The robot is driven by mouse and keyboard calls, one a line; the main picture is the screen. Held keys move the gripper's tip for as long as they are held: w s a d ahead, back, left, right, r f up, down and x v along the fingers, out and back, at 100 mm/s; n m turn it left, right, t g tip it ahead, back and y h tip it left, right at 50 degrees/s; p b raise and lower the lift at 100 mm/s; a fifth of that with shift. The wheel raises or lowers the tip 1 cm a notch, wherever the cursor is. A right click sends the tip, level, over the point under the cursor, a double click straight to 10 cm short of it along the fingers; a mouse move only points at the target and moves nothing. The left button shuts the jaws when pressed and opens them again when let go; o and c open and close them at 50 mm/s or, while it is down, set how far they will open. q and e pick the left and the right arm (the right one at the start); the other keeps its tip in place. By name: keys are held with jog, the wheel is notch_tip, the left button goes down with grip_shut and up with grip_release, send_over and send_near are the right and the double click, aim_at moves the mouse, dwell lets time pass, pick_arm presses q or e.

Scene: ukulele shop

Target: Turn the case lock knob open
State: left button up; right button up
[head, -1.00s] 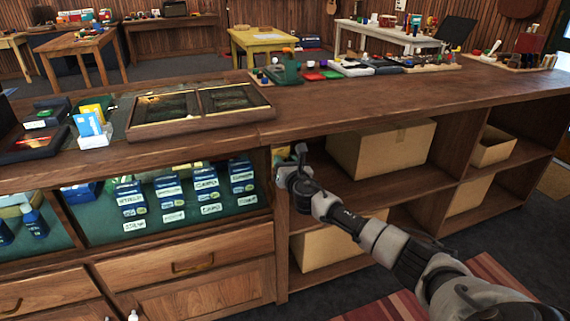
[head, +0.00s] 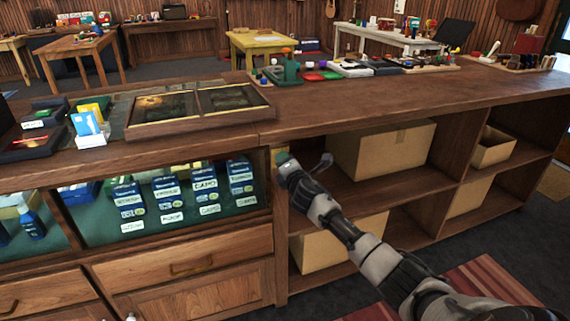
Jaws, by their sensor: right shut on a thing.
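My right arm reaches in from the lower right. My right gripper (head: 284,161) is at the wooden post at the right end of the glass-fronted case (head: 160,200). It is shut on the case lock knob, which its fingers and wrist hide. A small patch of yellowish lock plate (head: 281,152) shows just above the gripper. I cannot make out the knob's angle. The case front shows closed, with several blue boxes and white labels behind the glass.
The wooden counter (head: 360,110) runs above the case, with a framed display (head: 200,108) on it. Open shelves with cardboard boxes (head: 380,150) lie right of the post, close to my right arm. Drawers (head: 185,266) are below the case.

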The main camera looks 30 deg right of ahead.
pick_arm(q)
jog(key=shift+s+f, duration=0.1)
jog(key=shift+s, duration=0.35)
pick_arm(e)
jog(key=shift+f+m, duration=0.1)
jog(key=shift+m, duration=2.5)
pick_arm(q)
jog(key=shift+w+d, duration=0.15)
jog(key=shift+w, duration=0.2)
pick_arm(e)
jog(key=o, duration=0.9)
pick_arm(q)
jog(key=shift+s, duration=0.1)
pick_arm(e)
jog(key=shift+s, duration=0.15)
pick_arm(q)
jog(key=s, duration=0.2)
jog(key=s+a+p, duration=0.1)
jog(key=shift+s+f, duration=0.3)
jog(key=shift+f, duration=0.1)
pick_arm(e)
jog(key=v, duration=1)
jog(key=shift+s, duration=0.25)
